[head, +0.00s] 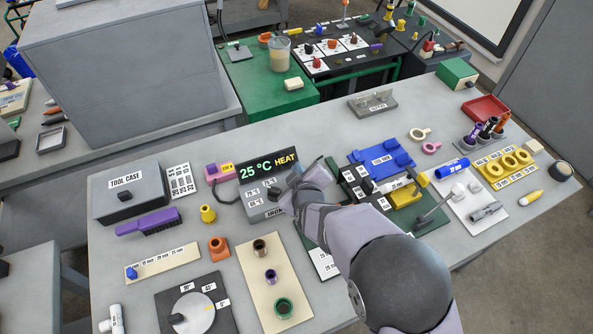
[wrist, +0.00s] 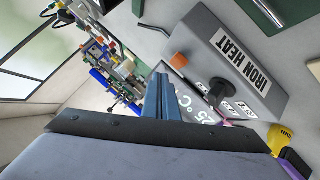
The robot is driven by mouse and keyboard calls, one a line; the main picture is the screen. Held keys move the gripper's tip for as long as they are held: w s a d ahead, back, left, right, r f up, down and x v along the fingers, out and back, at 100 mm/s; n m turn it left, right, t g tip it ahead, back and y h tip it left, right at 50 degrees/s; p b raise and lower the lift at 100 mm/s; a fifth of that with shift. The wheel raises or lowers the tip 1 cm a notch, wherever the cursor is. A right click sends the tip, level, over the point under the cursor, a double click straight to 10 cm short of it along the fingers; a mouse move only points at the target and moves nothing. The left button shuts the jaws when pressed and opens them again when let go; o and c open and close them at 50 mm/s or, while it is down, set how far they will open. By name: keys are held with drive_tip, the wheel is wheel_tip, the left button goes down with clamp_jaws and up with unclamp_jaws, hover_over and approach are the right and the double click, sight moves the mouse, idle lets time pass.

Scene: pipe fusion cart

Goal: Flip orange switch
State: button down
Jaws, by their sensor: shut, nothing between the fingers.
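The grey iron heat box (head: 258,205) stands mid-table, its display reading 25 °C HEAT. In the wrist view the box (wrist: 225,60) carries an orange switch (wrist: 179,61) and a dark knob (wrist: 219,90), which also shows in the head view (head: 273,192). I cannot make out the orange switch in the head view, where my gripper covers the right part of the box. My gripper (head: 297,174) is shut and empty, over the right end of the box. In the wrist view its blue-grey fingertips (wrist: 161,76) are just left of the switch; contact cannot be told.
A pink block (head: 218,172) and a yellow piece (head: 207,214) sit left of the box. A green board with a dark block (head: 356,182) stands close on the right. A cream rack (head: 255,272) lies in front. Bare table lies behind the display.

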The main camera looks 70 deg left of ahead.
drive_tip(key=shift+r, duration=0.1)
idle(0.3)
drive_tip(key=shift+d+r+p, duration=0.2)
drive_tip(key=shift+r+p, duration=0.45)
drive_tip(key=shift+r, duration=0.15)
drive_tip(key=shift+d+r+p, duration=0.15)
drive_tip(key=shift+r+p, duration=0.45)
drive_tip(key=shift+r, duration=0.25)
drive_tip(key=shift+d+r+p, duration=0.2)
drive_tip(key=shift+r+p, duration=0.45)
drive_tip(key=shift+r, duration=0.15)
